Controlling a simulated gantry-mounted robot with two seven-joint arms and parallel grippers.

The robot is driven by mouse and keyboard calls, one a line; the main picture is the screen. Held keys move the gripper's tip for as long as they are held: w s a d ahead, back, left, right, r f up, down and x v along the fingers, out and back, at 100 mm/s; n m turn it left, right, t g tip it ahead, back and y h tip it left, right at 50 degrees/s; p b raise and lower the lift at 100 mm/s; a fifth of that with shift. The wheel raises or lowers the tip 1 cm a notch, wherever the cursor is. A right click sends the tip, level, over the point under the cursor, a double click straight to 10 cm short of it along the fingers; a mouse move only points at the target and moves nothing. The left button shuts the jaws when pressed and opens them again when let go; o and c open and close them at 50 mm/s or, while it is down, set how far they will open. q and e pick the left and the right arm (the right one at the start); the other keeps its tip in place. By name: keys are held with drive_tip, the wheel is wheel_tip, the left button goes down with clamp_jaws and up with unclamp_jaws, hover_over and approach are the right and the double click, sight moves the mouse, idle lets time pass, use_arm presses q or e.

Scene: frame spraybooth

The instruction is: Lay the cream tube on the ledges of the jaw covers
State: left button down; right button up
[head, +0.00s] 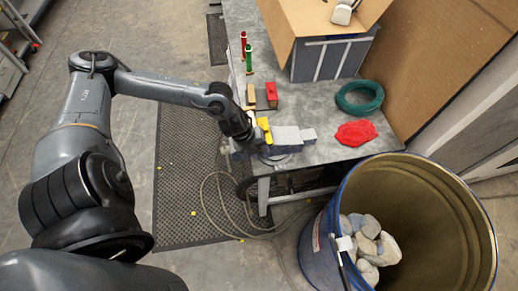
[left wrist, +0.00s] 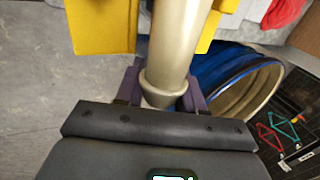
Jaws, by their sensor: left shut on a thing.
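My left gripper (left wrist: 165,88) is shut on the cream tube (left wrist: 170,40), with its purple fingers on both sides near the tube's flared end. The tube runs away from the gripper between two yellow jaw covers (left wrist: 102,25), one on each side in the left wrist view. I cannot tell whether the tube touches their ledges. In the head view the yellow of the covers (head: 264,127) shows beside my left wrist at the table's front left, by a grey vise (head: 286,136). The tube is hard to make out there. My right gripper is not in view.
On the table (head: 312,95) stand red and green bottles (head: 248,58), a red block (head: 272,94), a green hose coil (head: 359,97), a red cloth (head: 356,133) and a cardboard box (head: 320,20). A blue barrel (head: 325,255) holding stones stands in front.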

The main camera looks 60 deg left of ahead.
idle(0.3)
use_arm(q)
drive_tip(key=shift+f+b, duration=0.5)
drive_tip(key=shift+f, duration=0.25)
drive_tip(key=shift+f+b, duration=0.5)
drive_tip(key=shift+f, duration=0.35)
drive_tip(key=c, duration=0.6)
unclamp_jaws()
drive_tip(key=shift+p+v, duration=0.3)
drive_tip(key=shift+v, duration=5.1)
